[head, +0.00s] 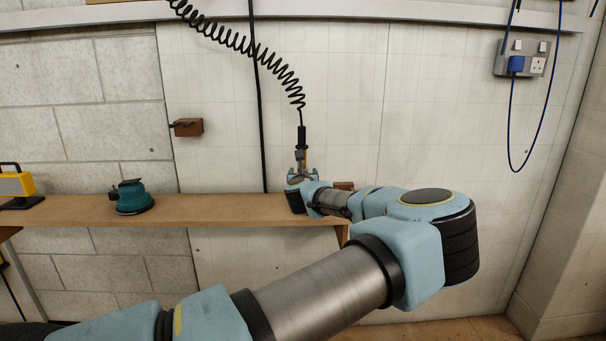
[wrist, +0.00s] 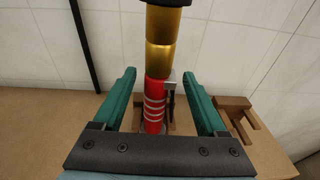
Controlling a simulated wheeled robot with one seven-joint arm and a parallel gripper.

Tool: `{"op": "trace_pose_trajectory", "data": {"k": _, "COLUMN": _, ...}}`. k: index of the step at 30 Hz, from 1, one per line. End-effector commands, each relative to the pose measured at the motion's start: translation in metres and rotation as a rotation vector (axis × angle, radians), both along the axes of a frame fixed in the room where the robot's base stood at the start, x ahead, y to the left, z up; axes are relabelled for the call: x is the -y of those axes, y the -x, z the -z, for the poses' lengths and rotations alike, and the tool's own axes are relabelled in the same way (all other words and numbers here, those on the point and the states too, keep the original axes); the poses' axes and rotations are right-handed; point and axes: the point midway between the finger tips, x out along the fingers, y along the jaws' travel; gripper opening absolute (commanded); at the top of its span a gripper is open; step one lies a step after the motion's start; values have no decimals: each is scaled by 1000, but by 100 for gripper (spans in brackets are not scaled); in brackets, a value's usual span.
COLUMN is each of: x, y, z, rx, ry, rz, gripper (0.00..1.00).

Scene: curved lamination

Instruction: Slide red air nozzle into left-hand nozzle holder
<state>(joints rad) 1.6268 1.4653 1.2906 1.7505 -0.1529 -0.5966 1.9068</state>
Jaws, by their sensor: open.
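The air nozzle (wrist: 154,100) stands roughly upright between my fingers in the wrist view, with a red ringed lower part and gold fittings above. My gripper (wrist: 158,82) is open, with a green finger on each side and visible gaps to the nozzle. In the head view, my gripper (head: 300,173) is around the lower end of the hose assembly, above the shelf's right end. The nozzle tip's contact is unclear.
A coiled black hose (head: 250,48) hangs down to the nozzle. The wooden shelf (head: 230,208) carries a teal sander (head: 131,197) and a yellow-black device (head: 17,187). A wooden bracket (wrist: 233,116) is beside my right finger.

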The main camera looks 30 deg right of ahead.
Motion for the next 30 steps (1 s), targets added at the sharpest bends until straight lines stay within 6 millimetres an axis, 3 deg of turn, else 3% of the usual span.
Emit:
{"op": "trace_pose_trajectory", "data": {"k": 8, "x": -1, "y": 5, "z": 1, "rx": -1, "ry": -2, "rz": 1, "gripper": 74}}
{"op": "trace_pose_trajectory", "data": {"k": 21, "x": -38, "y": 73, "z": -9, "rx": -1, "ry": 0, "rz": 0, "gripper": 74}}
{"op": "trace_pose_trajectory", "data": {"k": 30, "x": -50, "y": 95, "z": -13, "rx": 0, "ry": 0, "rz": 0, "gripper": 74}}
